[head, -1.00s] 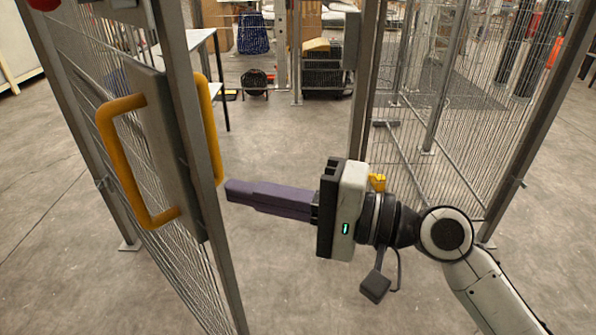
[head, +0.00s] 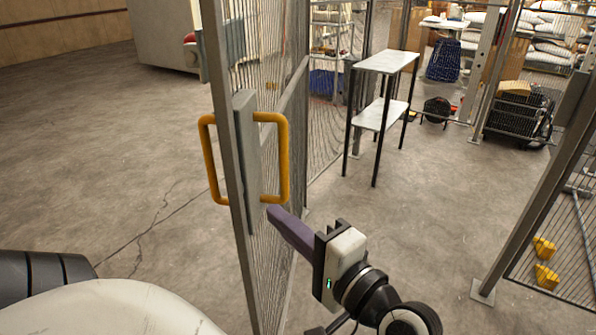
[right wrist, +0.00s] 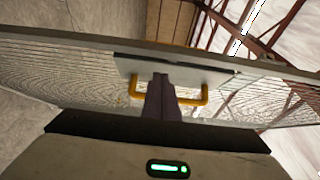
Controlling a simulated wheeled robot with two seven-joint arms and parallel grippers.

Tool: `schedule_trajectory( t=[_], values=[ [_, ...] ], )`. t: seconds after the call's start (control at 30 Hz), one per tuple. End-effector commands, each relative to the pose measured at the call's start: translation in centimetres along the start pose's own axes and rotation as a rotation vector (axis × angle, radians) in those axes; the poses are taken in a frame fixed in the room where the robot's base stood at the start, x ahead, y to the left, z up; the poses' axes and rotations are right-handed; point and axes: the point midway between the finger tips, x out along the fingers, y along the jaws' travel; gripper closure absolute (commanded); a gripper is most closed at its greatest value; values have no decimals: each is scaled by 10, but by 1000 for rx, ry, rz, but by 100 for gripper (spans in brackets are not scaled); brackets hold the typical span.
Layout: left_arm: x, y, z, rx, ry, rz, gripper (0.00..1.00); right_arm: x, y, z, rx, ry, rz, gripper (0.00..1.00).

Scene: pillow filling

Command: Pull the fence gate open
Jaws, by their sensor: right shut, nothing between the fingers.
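The fence gate (head: 236,180) is a grey metal frame with wire mesh, standing swung open left of the middle in the head view. A yellow handle (head: 211,165) is on its left face and another yellow handle (head: 285,160) is on its right face. My right gripper (head: 273,211) has its purple fingers shut and empty, with the tips just below the right-face handle. In the right wrist view the fingers (right wrist: 160,88) overlap the yellow handle (right wrist: 204,96); I cannot tell if they touch it. My left gripper is out of view.
A two-shelf white table (head: 387,62) stands behind the gate. A fence post (head: 528,203) with mesh and yellow blocks (head: 545,262) is at the right. The floor between gate and post is clear, as is the floor at the left.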

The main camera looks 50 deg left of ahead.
Motion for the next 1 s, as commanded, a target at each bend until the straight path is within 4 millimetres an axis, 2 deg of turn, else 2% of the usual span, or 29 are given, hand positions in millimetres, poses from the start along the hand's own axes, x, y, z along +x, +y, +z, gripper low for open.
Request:
schedule_trajectory(
  t=[0.2, 0.67, 0.77, 0.93, 1.0],
  values=[
    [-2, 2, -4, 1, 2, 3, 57, 6, 0, 2, 0, 7, 0, 100],
    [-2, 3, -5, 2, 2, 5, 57, 4, 1, 0, 0, 8, 1, 100],
    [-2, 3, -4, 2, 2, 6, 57, -4, 2, -4, 0, 10, 1, 100],
    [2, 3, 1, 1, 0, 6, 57, -31, 3, -20, -2, 14, 2, 100],
    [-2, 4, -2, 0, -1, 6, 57, -42, 0, -6, 0, 9, 1, 100]
  ],
)
